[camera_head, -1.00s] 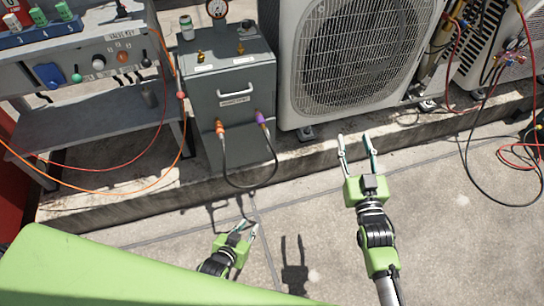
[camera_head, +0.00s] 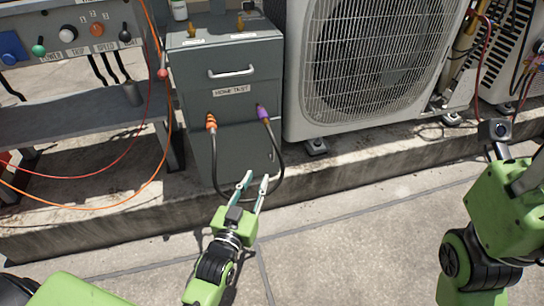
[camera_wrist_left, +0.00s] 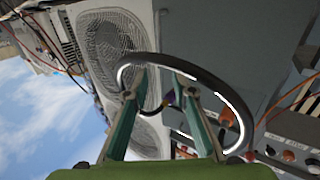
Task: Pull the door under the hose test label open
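A grey cabinet (camera_head: 190,115) carries the hose test label (camera_head: 231,91) below a bar handle (camera_head: 231,72). The door (camera_head: 235,150) is the lower front panel and looks shut. A black hose (camera_head: 283,160) loops from an orange fitting (camera_head: 211,123) to a purple fitting (camera_head: 263,113) and hangs before the door. My left gripper (camera_head: 256,181) is open and empty, with its fingertips at the bottom of the loop. In the left wrist view the hose (camera_wrist_left: 205,78) arcs close past both fingertips (camera_wrist_left: 161,75); contact is unclear. My right arm (camera_head: 508,210) is at the right edge, fingers not visible.
A condenser unit (camera_head: 310,100) stands just right of the cabinet on a concrete ledge (camera_head: 340,185). A bench with a control panel (camera_head: 85,45) stands left, with red and orange cables (camera_head: 150,175) hanging near the cabinet. The paving in front is clear.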

